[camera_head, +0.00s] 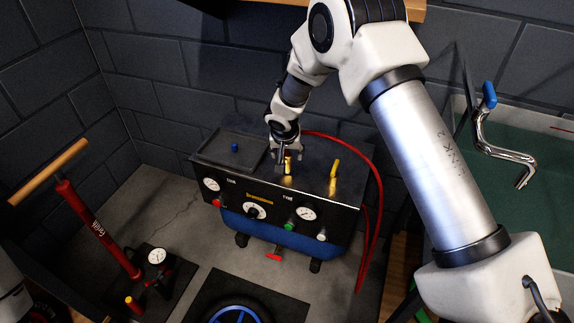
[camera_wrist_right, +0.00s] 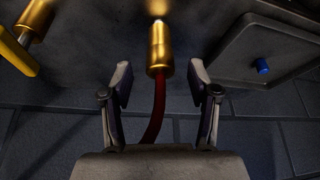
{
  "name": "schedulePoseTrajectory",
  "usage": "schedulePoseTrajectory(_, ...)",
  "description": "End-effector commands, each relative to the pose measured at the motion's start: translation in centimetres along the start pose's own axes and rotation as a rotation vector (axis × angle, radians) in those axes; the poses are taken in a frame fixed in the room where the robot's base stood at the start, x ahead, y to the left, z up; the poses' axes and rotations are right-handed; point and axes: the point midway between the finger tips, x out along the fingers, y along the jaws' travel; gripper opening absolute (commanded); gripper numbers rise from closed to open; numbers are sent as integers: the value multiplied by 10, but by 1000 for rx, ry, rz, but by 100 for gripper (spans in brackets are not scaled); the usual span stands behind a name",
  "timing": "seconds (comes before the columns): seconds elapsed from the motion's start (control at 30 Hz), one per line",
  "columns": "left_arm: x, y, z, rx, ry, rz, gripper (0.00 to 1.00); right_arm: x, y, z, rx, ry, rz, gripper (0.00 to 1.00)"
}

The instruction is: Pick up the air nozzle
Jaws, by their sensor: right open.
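The air nozzle looks like a brass cylinder with a red hose (camera_wrist_right: 155,112) running from its near end. It sits at the top of the black compressor box (camera_head: 262,206). In the wrist view the nozzle (camera_wrist_right: 159,50) lies centred ahead of and partly between my right fingers, with gaps on both sides. My right gripper (camera_wrist_right: 160,84) is open and holds nothing. In the head view the right gripper (camera_head: 286,157) is over the box top and partly hides the brass nozzle (camera_head: 289,167). My left gripper does not show.
A second brass fitting with a yellow lever (camera_head: 334,169) stands close to the right. A shallow tray (camera_head: 215,152) with a small blue cap (camera_head: 234,147) is on the left of the box. A red-hosed loop (camera_head: 377,190) curves around the right side. A red pump (camera_head: 100,232) stands at left.

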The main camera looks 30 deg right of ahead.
Motion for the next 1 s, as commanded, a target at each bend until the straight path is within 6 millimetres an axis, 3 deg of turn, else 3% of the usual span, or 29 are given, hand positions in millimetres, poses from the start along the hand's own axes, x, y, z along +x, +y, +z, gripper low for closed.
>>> schedulePoseTrajectory(0.13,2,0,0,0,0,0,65,25,0,0,0,-2,0,60)
schedulePoseTrajectory(0.37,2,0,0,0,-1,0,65,27,0,-1,0,-1,-1,60)
schedulePoseTrajectory(0.53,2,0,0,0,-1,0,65,27,0,0,-1,-2,-1,4)
schedulePoseTrajectory(0.57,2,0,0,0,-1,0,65,27,0,0,-1,-2,-1,0)
schedulePoseTrajectory(1.0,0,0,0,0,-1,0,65,22,0,-2,-1,-1,-1,0)
